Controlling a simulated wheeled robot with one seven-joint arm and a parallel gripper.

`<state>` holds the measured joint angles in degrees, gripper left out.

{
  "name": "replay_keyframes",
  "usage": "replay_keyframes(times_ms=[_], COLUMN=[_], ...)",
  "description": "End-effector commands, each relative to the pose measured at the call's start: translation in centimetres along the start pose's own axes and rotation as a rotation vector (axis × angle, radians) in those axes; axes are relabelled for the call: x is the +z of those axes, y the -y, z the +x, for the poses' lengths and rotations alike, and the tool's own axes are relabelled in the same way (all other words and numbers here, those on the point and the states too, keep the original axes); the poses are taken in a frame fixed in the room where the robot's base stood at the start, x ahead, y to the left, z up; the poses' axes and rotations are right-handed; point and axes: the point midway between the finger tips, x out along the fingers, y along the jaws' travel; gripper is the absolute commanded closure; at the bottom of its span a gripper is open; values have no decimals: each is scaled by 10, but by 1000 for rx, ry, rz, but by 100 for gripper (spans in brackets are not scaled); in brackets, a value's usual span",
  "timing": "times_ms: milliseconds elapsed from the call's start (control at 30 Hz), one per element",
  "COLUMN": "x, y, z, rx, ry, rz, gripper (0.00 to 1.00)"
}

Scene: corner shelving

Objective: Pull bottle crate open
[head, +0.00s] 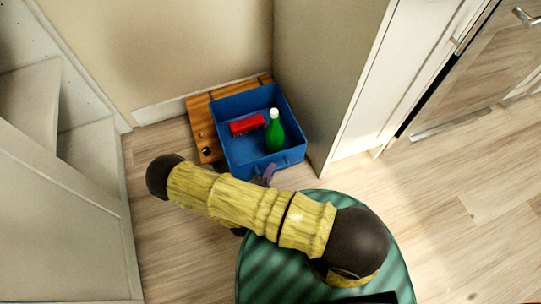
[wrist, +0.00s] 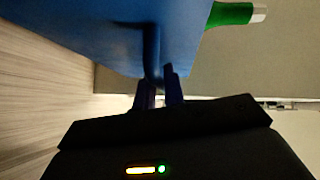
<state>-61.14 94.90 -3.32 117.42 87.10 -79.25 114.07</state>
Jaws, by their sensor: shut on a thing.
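The blue bottle crate (head: 241,158) stands on the floor in the corner, partly over a wooden base. A green bottle (head: 274,133) with a white cap and a red object (head: 247,124) are inside it. My gripper (head: 267,174) is at the crate's front side, by its handle. In the wrist view, my gripper's fingers (wrist: 160,90) are shut on the handle (wrist: 153,70) of the blue crate (wrist: 100,35). The green bottle (wrist: 230,14) shows past the crate's edge there. My arm hides part of the floor in front of the crate.
The wooden base (head: 203,129) shows behind and left of the crate. A beige wall and grey cabinet side (head: 322,70) close in the back and right. White shelving (head: 60,190) stands at the left. Bare floor (head: 165,255) lies in front of the shelving.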

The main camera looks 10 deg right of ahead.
Motion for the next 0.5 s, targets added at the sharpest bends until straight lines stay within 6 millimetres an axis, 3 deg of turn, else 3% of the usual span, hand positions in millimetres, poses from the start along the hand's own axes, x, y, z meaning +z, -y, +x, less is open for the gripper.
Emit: replay_keyframes(times_ms=[200, 500], x=[-11, -13], y=[-3, -4], z=[-12, -14], rx=[0, 0], ry=[4, 3], rz=[-2, -2], gripper=[100, 100])
